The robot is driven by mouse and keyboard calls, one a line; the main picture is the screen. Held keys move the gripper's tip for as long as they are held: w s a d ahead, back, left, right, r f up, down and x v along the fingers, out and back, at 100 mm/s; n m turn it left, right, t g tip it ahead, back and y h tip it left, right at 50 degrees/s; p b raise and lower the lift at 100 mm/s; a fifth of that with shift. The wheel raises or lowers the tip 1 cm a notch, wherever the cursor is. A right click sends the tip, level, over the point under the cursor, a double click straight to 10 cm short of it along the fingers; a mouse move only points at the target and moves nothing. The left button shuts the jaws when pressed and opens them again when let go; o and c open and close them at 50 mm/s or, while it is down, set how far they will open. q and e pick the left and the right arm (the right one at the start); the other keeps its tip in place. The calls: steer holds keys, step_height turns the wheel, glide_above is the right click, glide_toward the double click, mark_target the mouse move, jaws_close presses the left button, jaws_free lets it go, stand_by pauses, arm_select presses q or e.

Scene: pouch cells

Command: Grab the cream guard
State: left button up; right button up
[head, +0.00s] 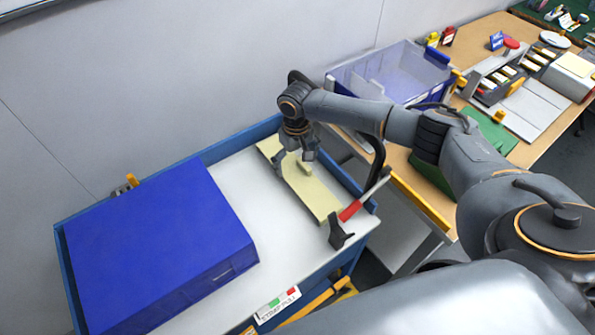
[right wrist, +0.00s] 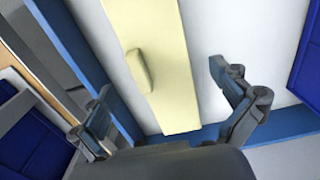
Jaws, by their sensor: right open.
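The cream guard (head: 312,196) is a long flat pale-yellow strip with a raised block handle (right wrist: 137,70) on it. It lies on the white top of a blue-rimmed cart, along its right side. My right gripper (head: 298,158) is over the far part of the guard. In the right wrist view its two fingers (right wrist: 165,108) are spread wide, one on each side of the guard, with nothing between them gripped. My left gripper is not in view.
A large blue box (head: 150,245) fills the cart's left side. A red-handled tool (head: 347,213) lies by the guard's near end. The wooden bench (head: 440,190) at right holds a clear blue bin (head: 390,72). White cart top (head: 275,215) between box and guard is clear.

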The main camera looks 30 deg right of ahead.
mark_target(297, 173)
step_height(297, 173, down, 4)
steer(key=shift+f+p, duration=0.1)
steer(key=shift+p, duration=0.4)
steer(key=shift+f, duration=0.35)
steer(key=shift+w+f, duration=0.1)
steer(key=shift+f, duration=0.1)
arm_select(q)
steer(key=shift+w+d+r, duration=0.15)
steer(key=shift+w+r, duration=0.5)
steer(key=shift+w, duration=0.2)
arm_select(e)
steer(key=c, duration=1.2)
